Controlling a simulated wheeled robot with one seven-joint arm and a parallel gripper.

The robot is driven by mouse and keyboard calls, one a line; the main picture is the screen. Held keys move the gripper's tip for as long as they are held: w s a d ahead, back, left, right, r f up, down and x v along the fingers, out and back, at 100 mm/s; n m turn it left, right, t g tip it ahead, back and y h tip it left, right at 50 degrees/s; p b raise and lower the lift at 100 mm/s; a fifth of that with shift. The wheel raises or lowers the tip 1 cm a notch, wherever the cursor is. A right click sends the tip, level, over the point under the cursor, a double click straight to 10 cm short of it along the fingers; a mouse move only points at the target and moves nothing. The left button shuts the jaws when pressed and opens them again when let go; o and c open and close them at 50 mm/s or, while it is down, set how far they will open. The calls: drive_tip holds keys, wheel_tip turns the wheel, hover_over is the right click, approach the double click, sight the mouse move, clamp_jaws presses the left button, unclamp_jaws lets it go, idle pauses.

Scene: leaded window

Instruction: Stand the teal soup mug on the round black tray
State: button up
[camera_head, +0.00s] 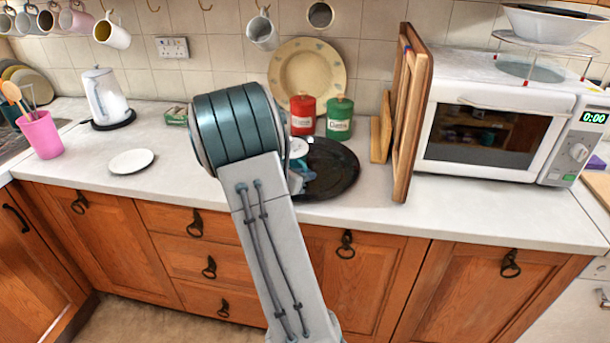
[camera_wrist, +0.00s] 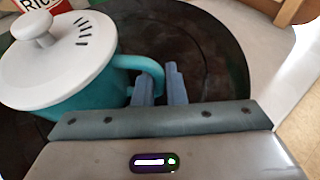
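The teal soup mug (camera_wrist: 95,98) with a white knobbed lid fills the left of the wrist view, upright. Its handle points toward the right. My gripper (camera_wrist: 160,85) has one blue-grey finger inside the handle loop and one outside, closed on the handle. The round black tray (camera_wrist: 222,50) shows beneath and around the mug. Whether the mug's base touches it is hidden. In the head view the tray (camera_head: 340,165) lies on the counter, and my arm covers most of the mug; a bit of the pale lid (camera_head: 298,148) shows.
Red (camera_head: 302,115) and green (camera_head: 340,118) canisters stand just behind the tray. Wooden boards (camera_head: 409,110) and a microwave (camera_head: 490,125) stand to its right. A small white plate (camera_head: 131,162) and a kettle (camera_head: 104,95) are at left. Mugs hang on hooks above.

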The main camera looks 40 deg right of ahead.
drive_tip(key=o, duration=0.4)
drive_tip(key=shift+r, duration=0.15)
drive_tip(key=v, duration=1.2)
drive_tip(key=s+a+m+y, duration=0.4)
drive_tip(key=s+a+m, duration=0.2)
drive_tip(key=s+a, duration=0.1)
drive_tip(key=s+a+r+m+t+y, duration=0.1)
drive_tip(key=s+a+m+y, duration=0.4)
drive_tip(key=s+a+m, duration=0.1)
drive_tip(key=s+a+m+y, duration=0.4)
drive_tip(key=s+a+m, duration=0.3)
drive_tip(key=a, duration=0.2)
drive_tip(key=shift+s+r, duration=0.2)
drive_tip(key=shift+s, duration=0.1)
